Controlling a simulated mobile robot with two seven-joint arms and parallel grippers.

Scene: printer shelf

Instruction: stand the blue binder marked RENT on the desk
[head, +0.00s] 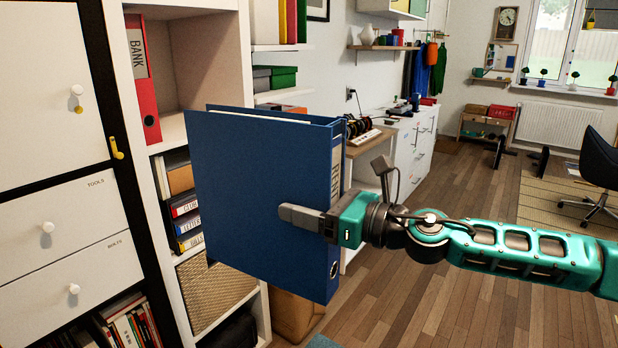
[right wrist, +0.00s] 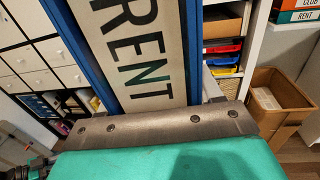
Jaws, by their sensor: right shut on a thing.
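The blue binder (head: 262,190) is held upright in the air in front of the shelves in the head view. Its spine (head: 335,200) faces right. In the right wrist view the white spine label (right wrist: 135,50) reads RENT. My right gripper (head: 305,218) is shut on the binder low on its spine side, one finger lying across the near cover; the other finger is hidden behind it. A wooden desk top (head: 366,144) with things on it shows behind the binder, partly hidden by it. My left gripper is not in view.
A red binder marked BANK (head: 141,80) stands in the white shelf unit (head: 178,132), with empty room beside it. Cabinet drawers (head: 50,228) are at the left. A cardboard box (right wrist: 280,100) shows in the right wrist view. Wooden floor (head: 440,205) lies open at the right.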

